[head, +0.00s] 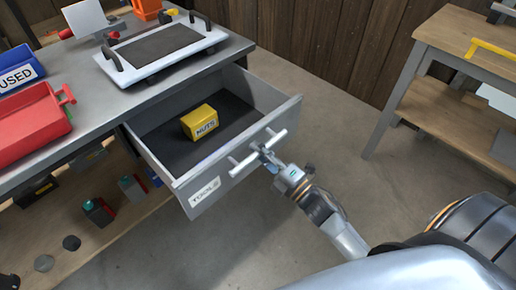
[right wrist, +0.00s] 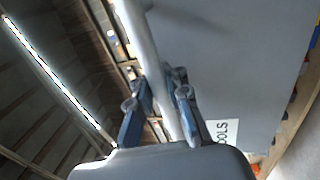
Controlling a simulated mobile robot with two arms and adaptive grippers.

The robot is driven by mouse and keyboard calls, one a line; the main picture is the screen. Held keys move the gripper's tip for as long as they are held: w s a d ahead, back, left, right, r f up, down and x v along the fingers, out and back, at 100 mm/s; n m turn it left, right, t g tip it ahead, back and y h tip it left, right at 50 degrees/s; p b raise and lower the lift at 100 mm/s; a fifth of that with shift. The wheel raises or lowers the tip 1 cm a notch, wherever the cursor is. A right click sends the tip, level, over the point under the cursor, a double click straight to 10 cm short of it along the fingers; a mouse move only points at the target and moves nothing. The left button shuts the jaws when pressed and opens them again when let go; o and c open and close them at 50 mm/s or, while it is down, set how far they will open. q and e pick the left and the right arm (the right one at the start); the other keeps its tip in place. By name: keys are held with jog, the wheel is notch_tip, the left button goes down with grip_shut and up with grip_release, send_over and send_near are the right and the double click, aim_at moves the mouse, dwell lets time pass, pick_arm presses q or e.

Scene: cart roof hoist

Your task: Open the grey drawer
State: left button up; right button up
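The grey drawer (head: 235,180) stands pulled well out from under the grey workbench top in the head view. Its front carries a light bar handle (head: 275,139) and a white label that reads TOOLS. A yellow box marked NUTS (head: 200,123) sits on the drawer's dark floor. My right gripper (head: 266,156) is at the middle of the handle. In the right wrist view the handle bar (right wrist: 138,35) runs between the two fingers of my right gripper (right wrist: 158,105), which are closed around it. My left gripper is not in view.
A white tray (head: 120,66) with dark handles stands on the workbench top above the drawer. Red (head: 30,125) and blue bins sit at the left. A wooden table (head: 470,45) stands at the right. Bare floor lies between it and the drawer.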

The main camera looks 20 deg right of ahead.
jog(key=o, duration=0.5)
jog(key=shift+f, duration=0.2)
jog(key=shift+r, duration=0.1)
jog(key=v, duration=1.2)
